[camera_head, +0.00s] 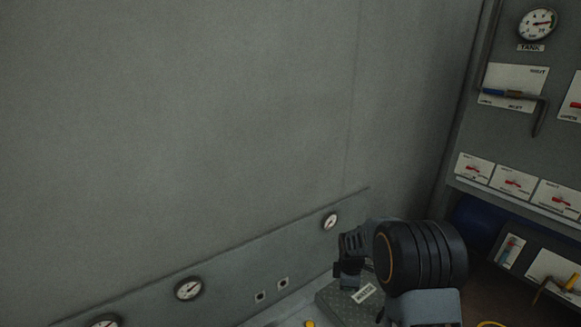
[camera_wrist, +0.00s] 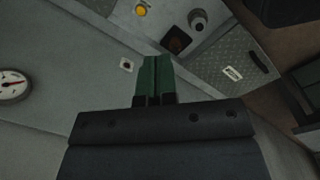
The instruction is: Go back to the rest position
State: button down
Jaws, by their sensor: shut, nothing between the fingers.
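My gripper shows in the wrist view, with its green fingers (camera_wrist: 152,78) closed together and nothing between them. In the head view my arm's wrist is at the lower right, and the dark gripper body (camera_head: 350,258) points left and down in front of the grey wall. The fingertips are hard to make out there. The gripper appears apart from the surfaces around it.
Round gauges (camera_head: 188,288) line the low wall strip. A valve panel with a tank gauge (camera_head: 538,24), a blue-handled lever (camera_head: 508,94) and red-marked plates (camera_head: 513,181) stands at right.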

jog(key=s+r+m+t+p, duration=0.1)
jog(key=s+r+m+p, duration=0.35)
jog(key=r, duration=0.95)
jog(key=s+r+m+t+p, duration=0.1)
jog(key=s+r+m+p, duration=0.4)
jog(key=r, duration=0.9)
jog(key=s+a+r+m+t+p, duration=0.1)
jog(key=s+r+m+p, duration=0.5)
jog(key=s+r+p, duration=0.3)
notch_tip(320, 180, up, 3)
jog(key=s, duration=0.3)
jog(key=shift+a+r+m+p, duration=0.15)
jog(key=shift+a+m+p, duration=0.1)
jog(key=shift+m+p, duration=0.1)
